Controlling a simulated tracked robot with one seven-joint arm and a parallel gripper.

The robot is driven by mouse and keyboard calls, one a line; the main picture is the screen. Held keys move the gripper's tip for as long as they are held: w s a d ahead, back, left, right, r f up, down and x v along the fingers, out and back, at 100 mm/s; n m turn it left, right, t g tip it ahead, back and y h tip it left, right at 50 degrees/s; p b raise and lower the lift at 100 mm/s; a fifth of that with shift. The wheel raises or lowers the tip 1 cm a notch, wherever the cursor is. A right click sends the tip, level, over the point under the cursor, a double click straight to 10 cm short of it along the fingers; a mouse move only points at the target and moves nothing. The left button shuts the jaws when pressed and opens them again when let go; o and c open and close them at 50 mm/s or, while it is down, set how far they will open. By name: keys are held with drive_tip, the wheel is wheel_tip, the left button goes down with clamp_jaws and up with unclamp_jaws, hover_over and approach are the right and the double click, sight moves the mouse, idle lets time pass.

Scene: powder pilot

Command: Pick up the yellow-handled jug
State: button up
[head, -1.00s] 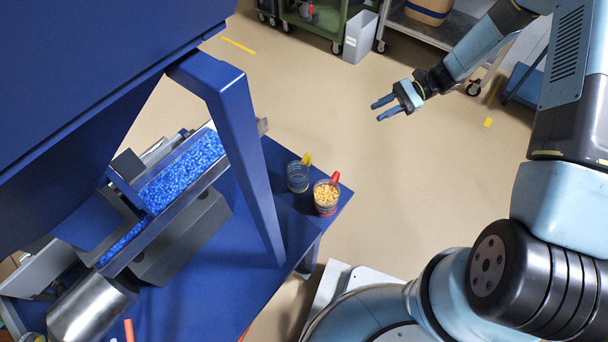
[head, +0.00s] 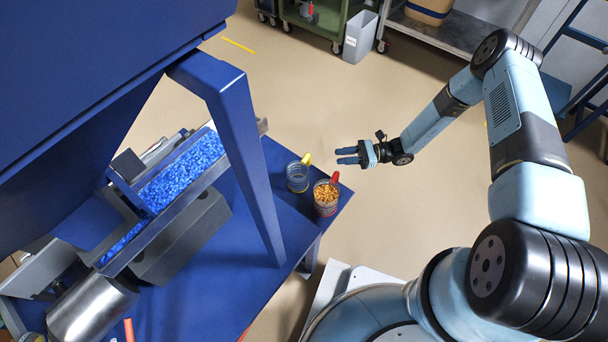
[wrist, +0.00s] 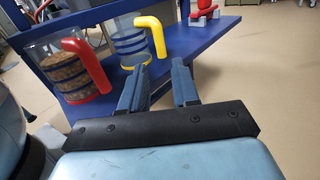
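The yellow-handled jug (head: 297,178) is a clear, empty-looking vessel with blue bands. It stands upright on the blue table near its far right corner. In the wrist view the jug (wrist: 130,45) is ahead and left of centre, its yellow handle towards me. The red-handled jug (head: 326,197), full of orange-brown pellets, stands beside it; it also shows in the wrist view (wrist: 70,72). My gripper (head: 346,155) is open and empty, out to the right of the table edge and apart from both jugs. Its fingers (wrist: 158,88) point towards the table.
A blue frame post (head: 245,160) rises left of the jugs. A trough of blue pellets (head: 180,175) lies further left on the blue table (head: 225,255). Open floor (head: 300,80) lies beyond the table. A grey bin (head: 360,37) and carts stand at the back.

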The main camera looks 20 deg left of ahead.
sight(308, 166)
drive_tip(key=x, duration=1.2)
drive_tip(key=shift+s+a, duration=0.25)
drive_tip(key=shift+s, duration=0.15)
clamp_jaws()
